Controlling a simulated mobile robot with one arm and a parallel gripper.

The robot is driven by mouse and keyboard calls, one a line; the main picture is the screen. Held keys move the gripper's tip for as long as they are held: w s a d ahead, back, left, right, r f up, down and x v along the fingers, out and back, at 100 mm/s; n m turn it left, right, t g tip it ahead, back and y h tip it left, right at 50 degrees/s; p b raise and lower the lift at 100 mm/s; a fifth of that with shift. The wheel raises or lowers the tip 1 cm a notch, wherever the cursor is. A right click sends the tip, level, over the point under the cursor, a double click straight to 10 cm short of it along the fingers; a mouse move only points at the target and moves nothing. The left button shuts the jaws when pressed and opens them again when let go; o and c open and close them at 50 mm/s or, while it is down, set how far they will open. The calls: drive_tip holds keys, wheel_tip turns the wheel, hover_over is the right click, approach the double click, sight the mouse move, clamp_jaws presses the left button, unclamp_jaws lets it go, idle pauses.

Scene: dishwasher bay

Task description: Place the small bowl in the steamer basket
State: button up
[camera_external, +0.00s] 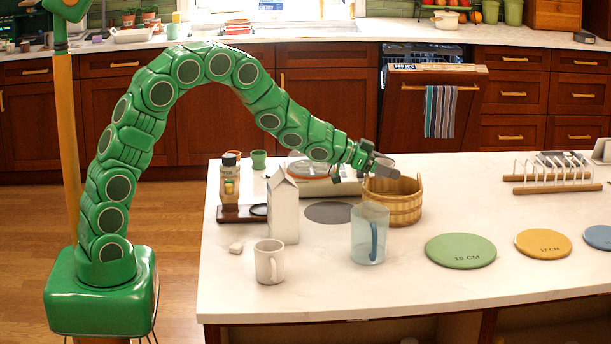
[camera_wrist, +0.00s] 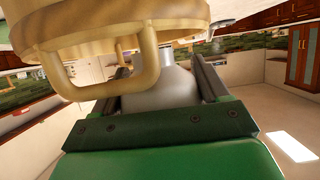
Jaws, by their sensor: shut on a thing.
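The steamer basket (camera_external: 403,209) is a round wooden tub with handles. It stands on the white counter, right of the middle in the external view. My gripper (camera_external: 376,166) is at the basket's upper left, by its rim. In the wrist view my gripper (camera_wrist: 160,72) is shut on a pale grey, smooth thing that looks like the small bowl (camera_wrist: 162,88). Only part of the bowl shows between the jaws. The basket's wall and handle (camera_wrist: 150,40) fill the top of that view, close to the jaws. I cannot tell whether the bowl touches the basket.
A clear jug (camera_external: 369,235) stands in front of the basket. A carton (camera_external: 284,208), a white mug (camera_external: 269,262) and a bottle (camera_external: 229,183) stand to the left. A scale (camera_external: 325,187) is behind. Round mats (camera_external: 460,250) and a rack (camera_external: 553,178) lie to the right.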

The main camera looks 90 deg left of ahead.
drive_tip(key=shift+f, duration=0.6)
drive_tip(key=o, duration=1.1)
drive_tip(key=shift+f, duration=0.1)
drive_tip(key=shift+r, duration=0.2)
drive_tip(key=shift+r+v, duration=0.2)
drive_tip(key=shift+v, duration=2.9)
drive_tip(key=shift+r+v, duration=0.2)
drive_tip(key=shift+v, duration=2.9)
drive_tip(key=shift+w, duration=0.15)
drive_tip(key=shift+a, duration=0.1)
